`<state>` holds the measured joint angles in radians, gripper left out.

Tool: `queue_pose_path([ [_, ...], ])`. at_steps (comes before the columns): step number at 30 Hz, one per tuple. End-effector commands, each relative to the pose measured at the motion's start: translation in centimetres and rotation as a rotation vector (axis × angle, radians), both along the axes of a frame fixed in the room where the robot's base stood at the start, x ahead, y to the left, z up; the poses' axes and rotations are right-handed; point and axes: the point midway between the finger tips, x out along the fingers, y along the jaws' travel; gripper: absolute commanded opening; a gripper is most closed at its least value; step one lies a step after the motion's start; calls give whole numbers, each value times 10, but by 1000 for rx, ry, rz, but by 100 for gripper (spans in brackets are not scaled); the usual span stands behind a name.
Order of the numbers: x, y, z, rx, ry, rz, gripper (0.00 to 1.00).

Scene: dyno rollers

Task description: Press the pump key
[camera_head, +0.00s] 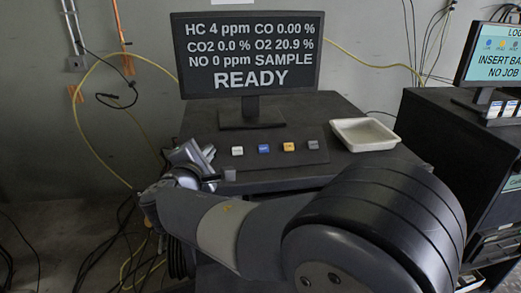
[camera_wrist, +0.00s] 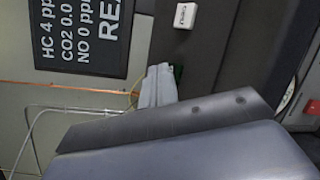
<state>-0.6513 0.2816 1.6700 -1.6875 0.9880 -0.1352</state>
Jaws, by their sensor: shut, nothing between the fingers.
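A dark key panel (camera_head: 270,162) lies on the cabinet top below the monitor. It carries a white key (camera_head: 237,151), a blue key (camera_head: 263,149), a yellow key (camera_head: 288,146) and a grey key (camera_head: 313,144). Their labels are too small to read, so I cannot tell which is the pump key. My gripper (camera_head: 222,176) is shut and empty, just left of the panel's left end and apart from the keys. In the wrist view a white key (camera_wrist: 185,15) shows at the top, beyond my gripper (camera_wrist: 160,73).
A monitor (camera_head: 250,55) reading READY stands behind the panel. A white tray (camera_head: 364,134) sits right of the panel. A second screen (camera_head: 492,55) stands on a dark cabinet at right. Loose cables hang at left. My arm hides the cabinet's front.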

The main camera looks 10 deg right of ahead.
Motion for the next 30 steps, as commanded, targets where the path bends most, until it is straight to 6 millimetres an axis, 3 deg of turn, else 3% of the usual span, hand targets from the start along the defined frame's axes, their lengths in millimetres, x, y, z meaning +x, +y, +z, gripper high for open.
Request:
queue_pose_path([
  [14,-5,0,7,1,-1,0,0],
  [30,-37,2,47,0,-2,1,0],
])
